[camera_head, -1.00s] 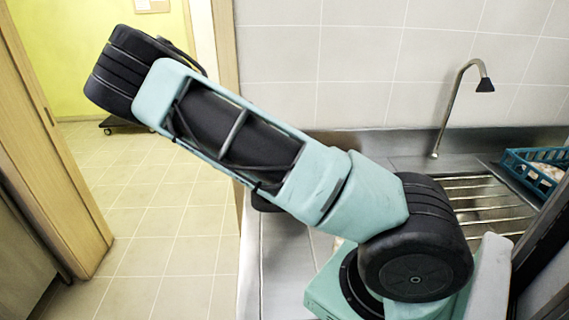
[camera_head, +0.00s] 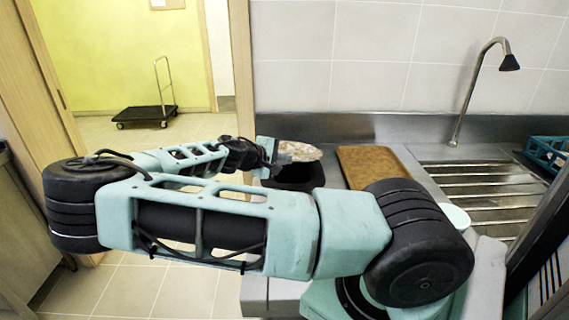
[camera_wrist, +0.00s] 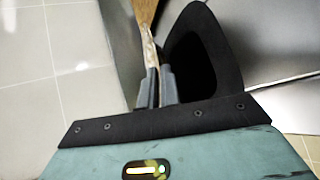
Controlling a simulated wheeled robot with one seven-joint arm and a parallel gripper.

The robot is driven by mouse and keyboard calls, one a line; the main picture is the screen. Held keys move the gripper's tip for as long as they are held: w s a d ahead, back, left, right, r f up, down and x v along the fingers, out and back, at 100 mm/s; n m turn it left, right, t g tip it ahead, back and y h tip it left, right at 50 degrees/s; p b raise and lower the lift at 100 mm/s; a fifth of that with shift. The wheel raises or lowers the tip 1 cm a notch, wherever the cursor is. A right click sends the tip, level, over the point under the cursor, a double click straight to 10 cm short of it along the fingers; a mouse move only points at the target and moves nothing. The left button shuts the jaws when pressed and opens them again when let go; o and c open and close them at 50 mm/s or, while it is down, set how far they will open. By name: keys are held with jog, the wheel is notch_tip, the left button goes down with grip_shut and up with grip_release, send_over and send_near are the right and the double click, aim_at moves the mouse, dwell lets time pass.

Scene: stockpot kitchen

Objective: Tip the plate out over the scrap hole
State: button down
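My gripper (camera_head: 272,151) is shut on the rim of the plate (camera_head: 298,151), with the arm stretched to the left over the counter. The plate has a pale, mottled tan face, tilted toward the camera in the head view. In the wrist view the plate (camera_wrist: 151,52) shows nearly edge-on between the two dark fingers (camera_wrist: 157,88). The black scrap hole (camera_head: 291,177) is just below the plate in the head view. The black opening of the scrap hole (camera_wrist: 203,60) lies right of the plate in the wrist view. I cannot tell whether scraps are on the plate.
A brown tray (camera_head: 375,166) lies on the steel counter right of the hole. Farther right are a slatted drainer (camera_head: 480,182), a tap (camera_head: 474,85), a blue crate (camera_head: 548,152) and a small pale round dish (camera_head: 455,216). A trolley (camera_head: 146,113) stands behind on the floor.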

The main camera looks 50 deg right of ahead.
jog(key=shift+f+h+b, duration=1)
jog(key=shift+f+b, duration=0.85)
jog(key=shift+b, duration=0.9)
jog(key=shift+a+f+h+b, duration=0.1)
jog(key=shift+f+h+b, duration=0.2)
jog(key=shift+b, duration=0.45)
jog(key=shift+w, duration=0.1)
